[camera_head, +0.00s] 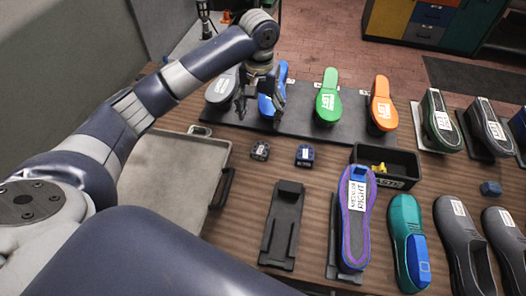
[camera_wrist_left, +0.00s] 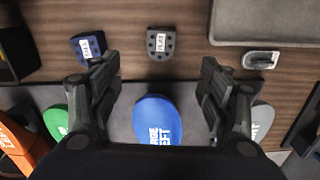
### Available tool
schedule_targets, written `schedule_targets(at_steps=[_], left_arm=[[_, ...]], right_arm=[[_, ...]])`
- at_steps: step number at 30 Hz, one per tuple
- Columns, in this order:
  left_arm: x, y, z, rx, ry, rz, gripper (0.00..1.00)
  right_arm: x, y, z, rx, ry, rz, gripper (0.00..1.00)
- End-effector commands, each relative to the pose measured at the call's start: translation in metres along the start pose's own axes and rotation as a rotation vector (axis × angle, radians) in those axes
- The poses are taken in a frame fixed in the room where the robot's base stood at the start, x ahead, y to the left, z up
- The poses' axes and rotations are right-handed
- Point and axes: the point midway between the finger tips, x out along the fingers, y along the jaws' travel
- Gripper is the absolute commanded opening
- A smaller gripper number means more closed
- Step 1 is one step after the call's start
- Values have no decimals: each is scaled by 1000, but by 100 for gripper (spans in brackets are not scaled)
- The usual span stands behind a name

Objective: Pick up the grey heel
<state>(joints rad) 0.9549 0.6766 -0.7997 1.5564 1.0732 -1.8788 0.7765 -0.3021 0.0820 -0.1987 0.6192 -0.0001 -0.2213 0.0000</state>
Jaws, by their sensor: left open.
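The grey heel (camera_head: 260,150) is a small dark grey block with a white label, lying on the wooden table in front of the dark mat. It also shows in the left wrist view (camera_wrist_left: 160,43), top middle, beyond the fingers. My left gripper (camera_head: 258,98) is open and empty, above the dark mat near the blue shoe sole and farther back than the heel. In the left wrist view my left gripper (camera_wrist_left: 155,68) shows two spread fingers with the blue sole below and between them. Nothing hides the heel. My right gripper is not in view.
A blue heel (camera_head: 305,155) lies just right of the grey one. Grey, blue (camera_head: 266,103), green (camera_head: 327,103) and orange (camera_head: 382,105) soles stand on the mat. A grey tray (camera_head: 165,185) lies left, a black bin (camera_head: 400,170) right. Bare wood surrounds the heel.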

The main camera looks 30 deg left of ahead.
Motion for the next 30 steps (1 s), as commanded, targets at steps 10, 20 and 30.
schedule_targets(at_steps=[10, 20, 30], left_arm=[[42, 0, 0, 0, 0, 0, 70], [77, 0, 1, -1, -4, -1, 70], [109, -1, 0, -1, -3, -1, 70]], right_arm=[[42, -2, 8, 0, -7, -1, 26], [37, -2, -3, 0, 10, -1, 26], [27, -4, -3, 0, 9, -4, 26]])
